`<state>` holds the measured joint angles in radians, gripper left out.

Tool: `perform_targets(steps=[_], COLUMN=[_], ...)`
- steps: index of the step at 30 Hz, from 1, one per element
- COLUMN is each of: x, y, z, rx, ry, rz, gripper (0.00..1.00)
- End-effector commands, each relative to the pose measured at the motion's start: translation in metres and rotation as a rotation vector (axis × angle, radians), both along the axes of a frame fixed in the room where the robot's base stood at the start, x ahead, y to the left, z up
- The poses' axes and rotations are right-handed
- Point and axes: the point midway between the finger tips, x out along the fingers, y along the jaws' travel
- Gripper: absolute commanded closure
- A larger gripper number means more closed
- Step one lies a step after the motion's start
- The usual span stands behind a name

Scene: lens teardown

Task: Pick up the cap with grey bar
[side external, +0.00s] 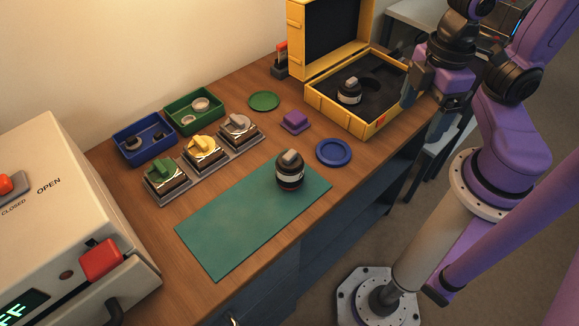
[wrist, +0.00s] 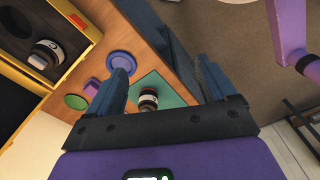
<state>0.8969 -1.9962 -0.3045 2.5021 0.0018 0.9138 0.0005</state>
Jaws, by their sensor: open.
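A dark lens barrel (side external: 290,178) with a pale band stands upright on the green mat, and a cap with a grey bar (side external: 290,157) sits on its top. The barrel also shows small in the wrist view (wrist: 148,103), between my fingers but well beyond them. Another grey-barred piece (side external: 238,123) sits on the rightmost block of a grey rack. My gripper (side external: 420,115) is open and empty, high beside the yellow case and away from the barrel. Its two dark blue fingers (wrist: 165,80) stand wide apart in the wrist view.
The open yellow case (side external: 335,117) holds another lens (side external: 349,91). A blue disc (side external: 333,152), purple block (side external: 295,121) and green disc (side external: 264,101) lie near the mat (side external: 235,228). Blue (side external: 125,157) and green (side external: 170,113) bins stand behind the rack. A beige machine (side external: 60,210) is at left.

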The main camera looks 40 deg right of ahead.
Motion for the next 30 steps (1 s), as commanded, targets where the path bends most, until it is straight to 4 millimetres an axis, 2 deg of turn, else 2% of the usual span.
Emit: perform_targets(steps=[8,11,14,30], x=[0.001,0.007,0.021,0.128], y=[0.001,0.006,0.018,0.113], z=[0.000,0.002,0.007,0.040], rx=[0.000,-0.001,-0.003,-0.025], ry=[0.000,0.000,-0.002,0.002], rz=[0.002,0.020,0.066,0.461], gripper=[0.15,0.15,0.15,0.15])
